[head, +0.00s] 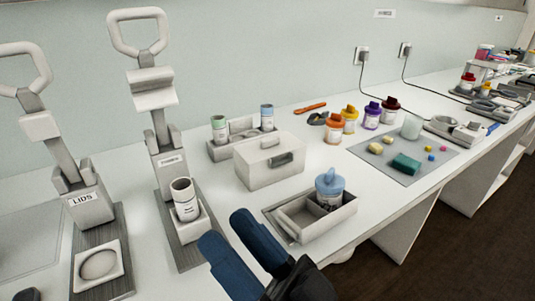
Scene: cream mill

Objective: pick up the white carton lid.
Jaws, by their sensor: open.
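A white block-shaped piece with a dark grey handle (270,160) stands on the bench near the middle of the head view; it looks like the white carton lid, but I cannot be sure. In front of it and to the right is an open light carton or tray (293,227) with compartments, holding a jar with a blue top (330,187). A round white disc (99,264) sits in the square holder of the press labelled LIDS. My gripper (227,230) has blue fingers, is open with nothing seen between them, and is at the bottom centre, apart from the white piece.
Two lever presses (158,110) stand at left, one holding a white cup (184,198). A rack with small jars (219,128) is behind the white piece. Several coloured jars (349,119) and a grey mat (430,155) lie to the right. The bench edge runs along the lower right.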

